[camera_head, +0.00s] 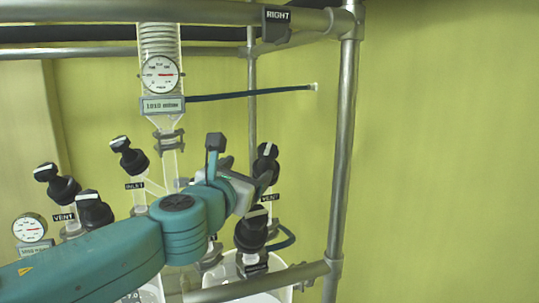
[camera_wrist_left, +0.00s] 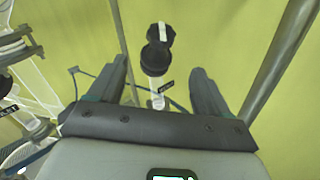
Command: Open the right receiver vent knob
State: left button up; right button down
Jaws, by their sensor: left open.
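The right receiver vent knob (camera_head: 266,157) is black with a pale stripe on its top and stands tilted above a VENT label, right of centre in the head view. In the left wrist view the knob (camera_wrist_left: 159,36) shows upper middle, its stripe running nearly along the picture's vertical. My left gripper (camera_head: 262,180) is close to the knob in the head view and partly covers its lower part. In the left wrist view my left gripper (camera_wrist_left: 160,70) is open, its two fingers on either side of the knob's line, with no visible contact. My right gripper is not in view.
Another black knob (camera_head: 251,229) stands just below my gripper. A metal frame post (camera_head: 345,140) rises at right. A glass column with a gauge (camera_head: 159,74) stands behind, and a dark hose (camera_head: 250,93) runs to the wall. More knobs (camera_head: 128,155) stand at left.

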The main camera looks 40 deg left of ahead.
aim_at(268, 154)
pick_arm(q)
jog(key=p+x, duration=0.1)
jog(key=x, duration=1.2)
jog(key=shift+a, duration=0.1)
jog(key=shift+w+a+f, duration=0.1)
jog(key=shift+w, duration=0.5)
jog(key=shift+s, duration=0.15)
jog(key=c, duration=1)
jog(key=shift+o, duration=0.2)
jog(key=shift+n+y, duration=0.4)
jog(key=shift+y, duration=0.1)
